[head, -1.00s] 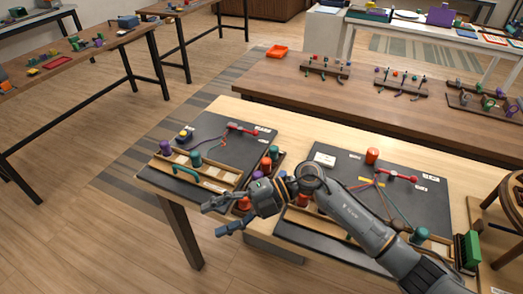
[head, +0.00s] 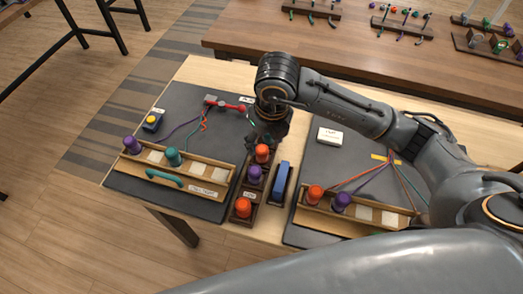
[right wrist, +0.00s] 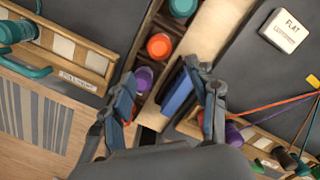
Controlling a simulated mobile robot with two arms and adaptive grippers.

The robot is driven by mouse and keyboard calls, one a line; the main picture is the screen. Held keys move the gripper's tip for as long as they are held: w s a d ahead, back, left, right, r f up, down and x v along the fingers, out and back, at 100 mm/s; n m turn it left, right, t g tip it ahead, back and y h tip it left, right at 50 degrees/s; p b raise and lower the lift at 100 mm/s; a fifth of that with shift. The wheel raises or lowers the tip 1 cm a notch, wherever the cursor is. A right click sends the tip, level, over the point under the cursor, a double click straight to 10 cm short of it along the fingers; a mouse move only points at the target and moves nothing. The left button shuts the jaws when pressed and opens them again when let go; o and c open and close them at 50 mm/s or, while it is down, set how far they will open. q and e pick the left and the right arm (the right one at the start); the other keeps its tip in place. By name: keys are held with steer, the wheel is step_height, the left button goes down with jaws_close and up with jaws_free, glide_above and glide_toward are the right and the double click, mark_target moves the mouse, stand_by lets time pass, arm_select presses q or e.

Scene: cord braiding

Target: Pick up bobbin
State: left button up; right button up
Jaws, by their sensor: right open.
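My right gripper (head: 268,133) points down over the centre rack (head: 232,216) between the two dark boards. It is open and empty; its fingers spread wide in the right wrist view (right wrist: 165,92). The rack holds an orange bobbin (head: 262,152), a purple bobbin (head: 255,175) and another orange bobbin (head: 242,207). In the right wrist view, a teal bobbin (right wrist: 183,6), an orange bobbin (right wrist: 160,46) and a purple bobbin (right wrist: 144,78) show in the rack. The purple one lies near the left finger. In the head view the gripper hides the rack's far end. My left gripper is out of view.
A blue block (head: 281,182) stands right beside the rack. The left board (head: 205,125) has a tray with purple (head: 132,144) and teal (head: 173,156) bobbins. The right tray holds orange (head: 314,194) and purple (head: 341,201) bobbins. A white "FLAT" block (right wrist: 284,31) lies on the right board.

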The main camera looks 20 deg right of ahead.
mark_target(262, 149)
steer(key=f, duration=0.1)
steer(key=w+f, duration=0.1)
steer(key=f, duration=0.1)
steer(key=shift+f+p, duration=0.15)
steer(key=shift+p, duration=0.15)
steer(key=f, duration=0.1)
steer(key=w+f+p, duration=0.1)
steer(key=f, duration=0.1)
steer(key=shift+f, duration=0.25)
steer(key=shift+w+f, duration=0.15)
steer(key=shift+f, duration=0.25)
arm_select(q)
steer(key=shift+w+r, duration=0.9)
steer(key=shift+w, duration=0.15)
arm_select(e)
steer(key=c, duration=1.1)
jaws_close()
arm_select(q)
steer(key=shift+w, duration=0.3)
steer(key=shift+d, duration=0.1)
